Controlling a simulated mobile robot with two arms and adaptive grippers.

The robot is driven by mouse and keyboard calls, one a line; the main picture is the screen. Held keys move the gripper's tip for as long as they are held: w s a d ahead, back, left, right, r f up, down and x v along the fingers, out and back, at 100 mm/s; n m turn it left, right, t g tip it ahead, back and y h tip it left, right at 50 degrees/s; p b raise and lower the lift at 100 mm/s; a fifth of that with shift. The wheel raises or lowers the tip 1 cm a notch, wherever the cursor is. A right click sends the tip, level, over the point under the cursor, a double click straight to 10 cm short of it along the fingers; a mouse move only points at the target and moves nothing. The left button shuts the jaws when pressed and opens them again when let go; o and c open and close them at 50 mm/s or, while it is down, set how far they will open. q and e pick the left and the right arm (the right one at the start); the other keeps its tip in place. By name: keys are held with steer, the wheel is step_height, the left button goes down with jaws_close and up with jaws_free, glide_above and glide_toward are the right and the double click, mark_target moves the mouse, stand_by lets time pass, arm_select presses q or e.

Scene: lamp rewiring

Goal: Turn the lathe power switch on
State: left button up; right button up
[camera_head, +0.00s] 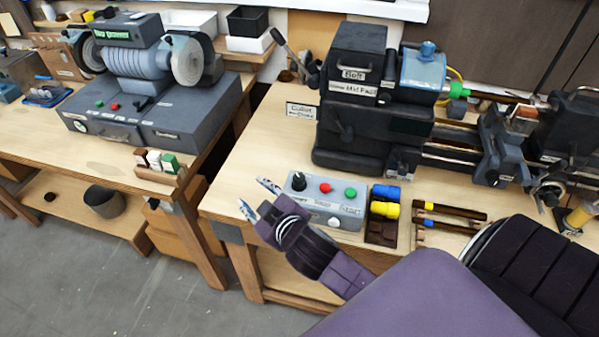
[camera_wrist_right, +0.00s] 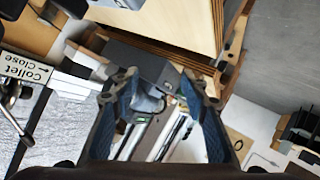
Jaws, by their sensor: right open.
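The lathe (camera_head: 375,105) stands on the right bench. Its grey control box (camera_head: 325,198) sits at the bench's front left, with a black knob (camera_head: 298,181), a red button (camera_head: 326,188), a green button (camera_head: 350,192) and a pale round control (camera_head: 334,221) on the front face. The small labels are hard to read, so I cannot tell which control is the power switch. My right gripper (camera_head: 257,198) is open and empty, just left of the box, its fingers pointing up-left away from the controls. Its spread fingers also show in the right wrist view (camera_wrist_right: 160,90). My left gripper is not in view.
A block holding blue and yellow items (camera_head: 385,208) stands right of the box, with yellow-ended tools (camera_head: 450,210) beyond. A grinder (camera_head: 150,70) stands on the left bench. A gap separates the benches. A "Collet Close" sign (camera_head: 301,111) stands left of the lathe.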

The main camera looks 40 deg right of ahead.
steer(key=w+a+r+n+t+y, duration=0.3)
steer(key=a+r+n+y, duration=0.15)
steer(key=r, duration=0.55)
steer(key=w+a+r+n+t+y, duration=0.35)
steer(key=a+r+n, duration=0.2)
steer(key=r, duration=0.35)
steer(key=s+a+r+n+g+y, duration=0.3)
steer(key=a+r+n+g+y, duration=0.2)
steer(key=a+n+y, duration=0.4)
steer(key=s+a+f+n+g+y, duration=0.1)
steer(key=s+a+f+n+g, duration=0.25)
steer(key=n+g, duration=0.6)
steer(key=n+g+h, duration=0.4)
steer(key=g+h, duration=0.1)
steer(key=h, duration=1.3)
glide_above(299, 178)
step_height(299, 178, down, 14)
steer(key=shift+r, duration=0.15)
steer(key=shift+d+f+p, duration=0.2)
steer(key=shift+p, duration=0.1)
step_height(299, 178, down, 6)
steer(key=shift+f+p, duration=0.1)
steer(key=shift+p, duration=1)
steer(key=shift+a+f, duration=0.1)
steer(key=shift+f, duration=0.4)
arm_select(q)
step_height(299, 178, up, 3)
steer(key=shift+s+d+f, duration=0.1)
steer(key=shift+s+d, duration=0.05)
